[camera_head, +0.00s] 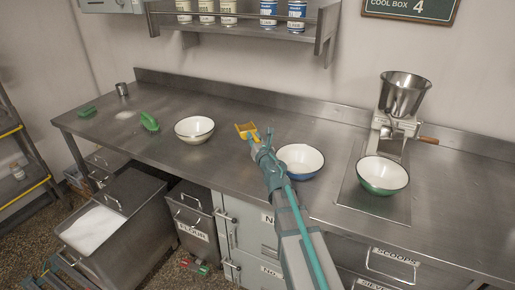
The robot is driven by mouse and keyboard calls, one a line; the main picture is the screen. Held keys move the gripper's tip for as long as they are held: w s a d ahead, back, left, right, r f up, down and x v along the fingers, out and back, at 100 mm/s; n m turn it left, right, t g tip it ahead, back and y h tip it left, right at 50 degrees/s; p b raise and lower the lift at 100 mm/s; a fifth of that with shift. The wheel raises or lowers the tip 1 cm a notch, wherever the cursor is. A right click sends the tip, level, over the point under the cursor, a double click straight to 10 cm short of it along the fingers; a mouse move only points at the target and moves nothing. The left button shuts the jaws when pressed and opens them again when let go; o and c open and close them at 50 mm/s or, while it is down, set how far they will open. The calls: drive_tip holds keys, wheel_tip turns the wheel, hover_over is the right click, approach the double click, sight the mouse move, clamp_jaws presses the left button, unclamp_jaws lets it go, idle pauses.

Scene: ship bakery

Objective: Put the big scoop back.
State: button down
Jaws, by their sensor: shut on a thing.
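My gripper (257,139) is shut on a yellow scoop (245,130) above the middle of the steel counter (250,115). The scoop's open bowl faces up and points to the back left. Its handle is mostly hidden by the gripper, and I cannot tell how far it is above the counter. A green scoop-like thing (149,121) lies on the counter at the left. A drawer labelled SCOOPS (393,255) is under the counter at the right and looks shut. I cannot tell from size alone which scoop is the big one.
A cream bowl (194,130), a blue bowl (300,161) and a green bowl (382,175) stand on the counter. A mill (400,105) stands at the right. A bin of white flour (92,232) stands open at the lower left. A shelf with tins (245,22) hangs above.

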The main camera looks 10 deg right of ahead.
drive_tip(key=shift+w+f, duration=0.35)
drive_tip(key=shift+w, duration=0.05)
wheel_tip(320, 180, down, 6)
drive_tip(key=b, duration=0.6)
drive_tip(key=shift+f+b, duration=0.1)
drive_tip(key=shift+b, duration=0.2)
drive_tip(key=shift+f+b, duration=0.55)
drive_tip(key=shift+f, duration=0.05)
drive_tip(key=c, duration=1)
unclamp_jaws()
drive_tip(key=shift+o, duration=0.2)
drive_tip(key=shift+s, duration=0.1)
